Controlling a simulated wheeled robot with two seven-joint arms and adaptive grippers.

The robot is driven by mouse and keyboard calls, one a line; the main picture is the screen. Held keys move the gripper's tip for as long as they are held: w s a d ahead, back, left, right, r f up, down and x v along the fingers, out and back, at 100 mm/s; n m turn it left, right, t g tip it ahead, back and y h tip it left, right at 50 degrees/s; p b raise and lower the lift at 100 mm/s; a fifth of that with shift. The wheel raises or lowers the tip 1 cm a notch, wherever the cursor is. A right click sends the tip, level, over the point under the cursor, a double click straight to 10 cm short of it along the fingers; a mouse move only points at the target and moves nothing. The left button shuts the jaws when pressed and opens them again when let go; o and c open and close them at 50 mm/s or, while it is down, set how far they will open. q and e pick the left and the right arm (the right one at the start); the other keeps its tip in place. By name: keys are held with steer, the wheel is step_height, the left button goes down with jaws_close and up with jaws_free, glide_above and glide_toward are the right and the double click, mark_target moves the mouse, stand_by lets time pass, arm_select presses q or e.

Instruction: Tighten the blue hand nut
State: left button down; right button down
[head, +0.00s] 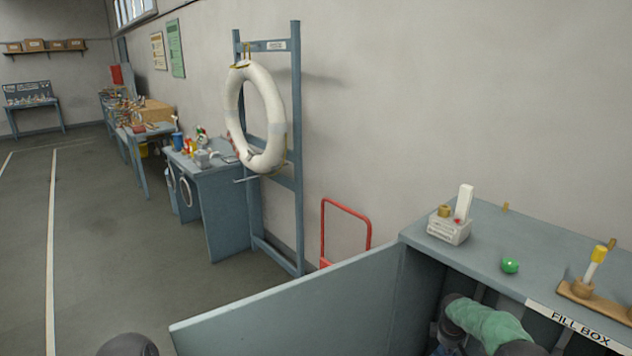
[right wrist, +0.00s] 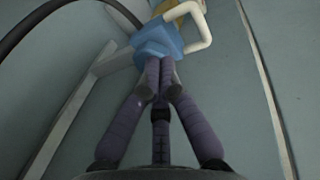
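The blue hand nut (right wrist: 157,42) is at the top middle of the right wrist view, with a white bent handle or pipe (right wrist: 198,28) beside it and a tan part above. My right gripper (right wrist: 160,66) has its purple-grey fingers drawn together, tips side by side, overlapping the nut's lower edge in the picture. The nut is wider than the closed tips and is not between them; I cannot tell whether they touch it. In the head view my right arm reaches into the open box, and its fingertips are hidden. My left gripper is out of view.
The open cabinet marked FILL BOX (head: 580,324) has a raised side panel (head: 290,300). On its top are a white block (head: 449,231), a green button (head: 510,265) and a yellow-topped part (head: 599,254). A black hose (right wrist: 50,14) curves at upper left in the wrist view.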

mark_target(443, 353)
steer(key=shift+r+p, duration=0.3)
steer(key=shift+r, duration=0.65)
steer(key=shift+w+a+f+m+t+y+b, duration=0.2)
steer(key=shift+f+m+b, duration=0.6)
steer(key=shift+m, duration=1.25)
steer(key=shift+w+a+f+m+t+y+b, duration=0.1)
steer(key=shift+w+a+f+m+y+b, duration=0.15)
steer(key=shift+f+m, duration=1.4)
steer(key=shift+w+a+f+m+t+y+b, duration=0.15)
steer(key=shift+f+m+b, duration=0.45)
steer(key=shift+m, duration=1.8)
steer(key=shift+s+d, duration=0.1)
steer(key=shift+d+r, duration=0.15)
steer(key=shift+r, duration=0.05)
